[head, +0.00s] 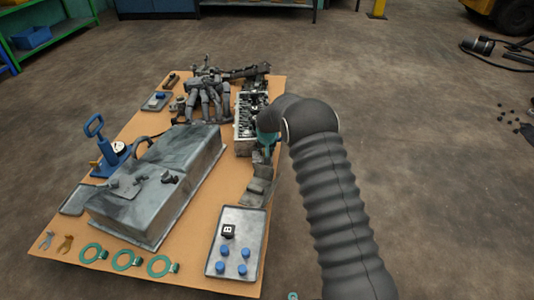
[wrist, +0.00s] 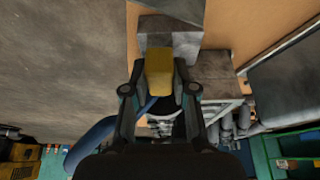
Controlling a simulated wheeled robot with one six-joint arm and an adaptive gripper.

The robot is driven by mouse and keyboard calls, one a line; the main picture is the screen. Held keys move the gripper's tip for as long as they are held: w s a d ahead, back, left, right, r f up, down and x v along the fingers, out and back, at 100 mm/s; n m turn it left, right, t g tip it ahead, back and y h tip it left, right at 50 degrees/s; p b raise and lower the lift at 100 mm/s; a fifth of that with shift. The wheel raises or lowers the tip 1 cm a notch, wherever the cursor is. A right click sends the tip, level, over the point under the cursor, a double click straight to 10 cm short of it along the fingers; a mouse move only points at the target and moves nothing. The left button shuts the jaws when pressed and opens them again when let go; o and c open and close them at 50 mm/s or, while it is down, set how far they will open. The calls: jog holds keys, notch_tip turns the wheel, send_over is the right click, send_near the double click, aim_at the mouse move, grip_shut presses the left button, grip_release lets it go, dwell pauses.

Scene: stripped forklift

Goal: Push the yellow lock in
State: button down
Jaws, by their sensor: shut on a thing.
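In the wrist view a yellow block-shaped lock (wrist: 159,73) sits between the two fingers of my gripper (wrist: 160,92). The fingers are closed on its sides. A grey metal block (wrist: 170,40) lies just beyond the lock, and I cannot tell whether the lock touches it. In the head view my arm covers most of the gripper, and only a teal part (head: 266,140) shows beside the engine block (head: 243,124). The yellow lock is hidden there.
A wooden table (head: 180,262) carries a large grey metal cover (head: 165,185), a tray (head: 212,265) with blue caps, green rings (head: 122,260) and a blue pump (head: 108,152). Grey blocks (head: 258,185) lie near the right edge.

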jog(key=shift+w+d, duration=0.1)
jog(key=shift+w, duration=0.1)
jog(key=c, duration=0.9)
grip_release()
jog(key=shift+r, duration=0.1)
jog(key=v, duration=1.2)
jog(key=shift+s, duration=0.1)
